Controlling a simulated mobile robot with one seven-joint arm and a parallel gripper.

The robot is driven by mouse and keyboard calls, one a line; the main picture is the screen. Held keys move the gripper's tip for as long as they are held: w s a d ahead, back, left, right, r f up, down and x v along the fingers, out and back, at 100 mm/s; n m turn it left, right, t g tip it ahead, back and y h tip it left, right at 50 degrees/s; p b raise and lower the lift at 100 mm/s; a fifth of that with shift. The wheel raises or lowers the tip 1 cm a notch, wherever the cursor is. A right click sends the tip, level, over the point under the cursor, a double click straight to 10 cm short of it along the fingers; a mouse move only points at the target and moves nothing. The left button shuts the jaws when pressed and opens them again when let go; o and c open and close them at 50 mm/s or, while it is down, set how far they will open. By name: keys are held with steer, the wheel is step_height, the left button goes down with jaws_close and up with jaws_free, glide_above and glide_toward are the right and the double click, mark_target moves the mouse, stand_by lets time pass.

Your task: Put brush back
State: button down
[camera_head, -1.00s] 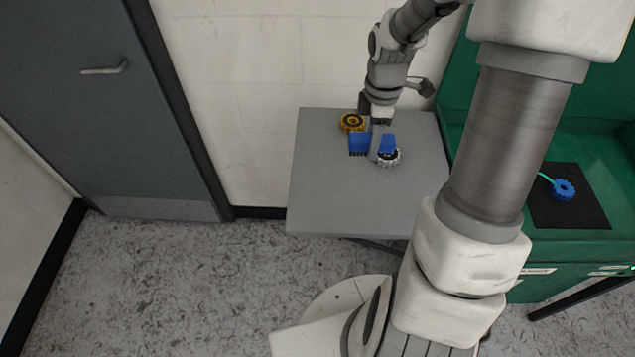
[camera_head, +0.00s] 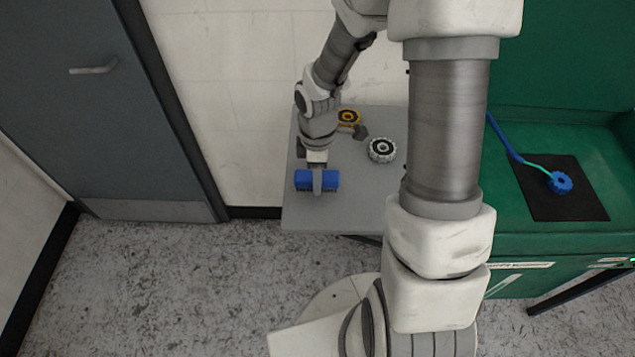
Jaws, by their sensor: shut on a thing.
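My gripper (camera_head: 317,185) is shut on a blue brush (camera_head: 331,180) with a short dark bristled underside. A grey finger crosses the brush's middle, with blue showing on both sides. The gripper points down over the left part of the grey tabletop (camera_head: 345,215). I cannot tell whether the bristles touch the tabletop.
To the right, a green basin (camera_head: 510,225) holds a black mat (camera_head: 590,205) with a round blue head (camera_head: 560,183) on a blue-green hose (camera_head: 506,140). The tabletop's front is clear.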

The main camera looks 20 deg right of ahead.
steer(key=shift+f, duration=1.25)
steer(key=shift+f, duration=0.2)
steer(key=shift+c, duration=1.7)
jaws_free()
steer(key=shift+r, duration=0.15)
step_height(320, 180, up, 12)
steer(key=shift+r+p, duration=0.1)
steer(key=shift+p, duration=0.8)
